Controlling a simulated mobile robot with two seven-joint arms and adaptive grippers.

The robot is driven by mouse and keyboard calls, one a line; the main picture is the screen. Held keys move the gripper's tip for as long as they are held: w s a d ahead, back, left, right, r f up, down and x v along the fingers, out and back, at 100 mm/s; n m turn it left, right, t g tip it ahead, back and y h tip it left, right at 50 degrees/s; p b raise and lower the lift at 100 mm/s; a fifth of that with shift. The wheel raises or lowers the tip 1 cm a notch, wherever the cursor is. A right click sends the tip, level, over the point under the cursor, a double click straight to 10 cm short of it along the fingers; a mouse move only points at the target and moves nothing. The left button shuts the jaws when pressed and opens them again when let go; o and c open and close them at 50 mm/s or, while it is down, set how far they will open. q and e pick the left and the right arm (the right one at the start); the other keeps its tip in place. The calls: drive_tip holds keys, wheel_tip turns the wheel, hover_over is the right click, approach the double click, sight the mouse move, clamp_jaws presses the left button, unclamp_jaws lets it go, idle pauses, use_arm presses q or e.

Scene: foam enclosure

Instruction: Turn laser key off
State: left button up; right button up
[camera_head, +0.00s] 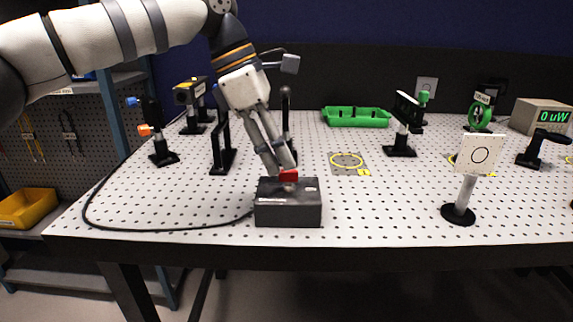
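A dark grey box (288,210) stands near the front edge of the table, with a black cable leaving its left side. A red key (289,176) sits on its top. My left gripper (283,167) reaches down from the upper left, its fingertips right at the red key. The fingers are close together, but whether they grip the key or only touch it cannot be told. The fingertips partly hide the key's back. The meter (541,117) at the far right reads 0 uW in green. My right gripper is not in view.
Optics mounts stand behind and left of the box, including a black post (222,147) near my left arm. A green tray (356,117) lies at the back. A white target card (478,154) stands at the right front. The perforated tabletop (375,205) is clear between box and card.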

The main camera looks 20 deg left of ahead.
sight(288, 177)
use_arm(q)
drive_tip(key=shift+x, duration=1.6)
drive_tip(key=shift+d, duration=0.1)
drive_tip(key=shift+c, duration=0.4)
clamp_jaws()
drive_tip(key=shift+r, duration=0.1)
